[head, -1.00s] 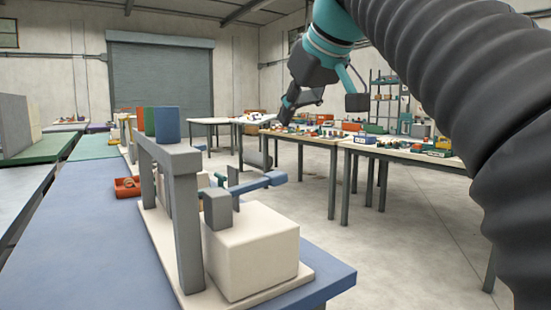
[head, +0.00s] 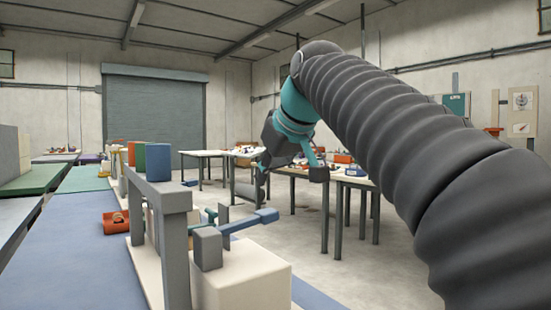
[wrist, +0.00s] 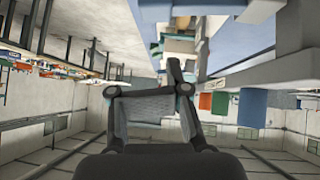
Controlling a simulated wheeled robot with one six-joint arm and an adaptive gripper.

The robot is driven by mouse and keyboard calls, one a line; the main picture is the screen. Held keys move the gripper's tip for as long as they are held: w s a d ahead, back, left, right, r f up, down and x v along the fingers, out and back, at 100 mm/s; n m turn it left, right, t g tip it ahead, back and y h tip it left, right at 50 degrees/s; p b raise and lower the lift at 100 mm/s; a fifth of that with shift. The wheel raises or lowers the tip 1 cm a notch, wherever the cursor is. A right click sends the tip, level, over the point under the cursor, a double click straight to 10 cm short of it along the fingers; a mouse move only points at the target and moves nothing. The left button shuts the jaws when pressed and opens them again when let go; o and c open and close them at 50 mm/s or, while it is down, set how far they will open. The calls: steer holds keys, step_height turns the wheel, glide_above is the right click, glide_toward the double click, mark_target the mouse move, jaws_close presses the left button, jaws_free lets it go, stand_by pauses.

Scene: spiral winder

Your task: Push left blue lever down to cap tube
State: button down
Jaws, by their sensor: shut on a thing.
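The blue lever (head: 248,221) sticks out to the right from the winder, past a grey block (head: 208,248), and looks roughly level. My gripper (head: 262,190) hangs just above the lever's far end in the head view; I cannot tell whether they touch. In the wrist view my gripper (wrist: 176,78) has its fingers drawn together. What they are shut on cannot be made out. The tube cannot be made out.
Tables with parts (head: 310,178) stand beyond; open floor lies between.

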mark_target(261, 210)
steer(key=f, duration=0.1)
steer(key=w+f, duration=0.1)
steer(key=f, duration=0.2)
steer(key=shift+w+a+b, duration=0.3)
steer(key=shift+w+b, duration=0.05)
steer(key=shift+w, duration=0.05)
steer(key=shift+d+f, duration=0.1)
steer(key=shift+f, duration=0.85)
